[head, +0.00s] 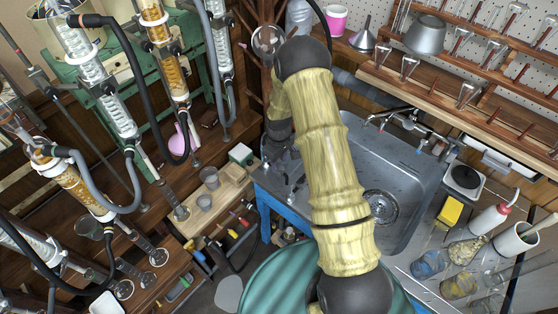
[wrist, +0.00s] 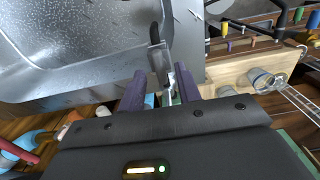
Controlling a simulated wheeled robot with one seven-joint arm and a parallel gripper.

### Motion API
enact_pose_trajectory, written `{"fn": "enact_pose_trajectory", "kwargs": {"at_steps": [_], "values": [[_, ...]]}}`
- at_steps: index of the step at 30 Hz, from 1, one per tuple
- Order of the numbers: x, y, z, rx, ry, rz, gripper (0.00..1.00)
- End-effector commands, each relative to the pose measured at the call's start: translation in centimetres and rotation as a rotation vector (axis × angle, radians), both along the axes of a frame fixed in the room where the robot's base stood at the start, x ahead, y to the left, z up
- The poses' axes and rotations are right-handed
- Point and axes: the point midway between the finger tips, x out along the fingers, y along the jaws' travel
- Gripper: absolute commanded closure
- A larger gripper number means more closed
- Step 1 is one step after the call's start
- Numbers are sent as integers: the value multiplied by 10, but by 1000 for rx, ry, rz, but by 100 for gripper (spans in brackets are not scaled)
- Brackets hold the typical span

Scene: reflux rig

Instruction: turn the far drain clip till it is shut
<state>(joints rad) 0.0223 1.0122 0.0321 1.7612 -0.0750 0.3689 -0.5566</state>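In the wrist view my gripper (wrist: 160,80) has its two dark purple fingers apart. A narrow grey metal piece (wrist: 157,60) stands upright between and beyond them, with gaps visible on both sides. It looks like a drain clip by the sink edge, but I cannot tell for sure that it is the far one, nor whether it is shut. In the head view a small grey fitting (head: 296,188) shows at the sink's left rim. My arm's end there is dark and partly hidden behind my pale yellow arm links.
The steel sink (head: 410,190) lies right of my gripper in the head view. A wooden rack (head: 232,186) with small tools and beakers stands to its left. Glass condensers (head: 100,85) with hoses fill the left side. A tap (head: 412,122) stands at the sink's back.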

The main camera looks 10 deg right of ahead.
Motion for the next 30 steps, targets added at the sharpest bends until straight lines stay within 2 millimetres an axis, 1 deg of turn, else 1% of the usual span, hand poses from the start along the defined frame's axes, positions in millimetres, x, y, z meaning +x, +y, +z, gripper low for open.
{"fn": "enact_pose_trajectory", "kwargs": {"at_steps": [4,12,13,14,15,18,30], "values": [[-1,0,-11,0,2,0,66],[0,0,-12,0,0,0,66],[0,0,-12,0,0,0,68],[0,0,-12,0,0,0,74],[0,0,-12,0,0,0,82],[0,0,-12,-1,1,0,100],[0,0,-12,-1,1,-30,100]]}}
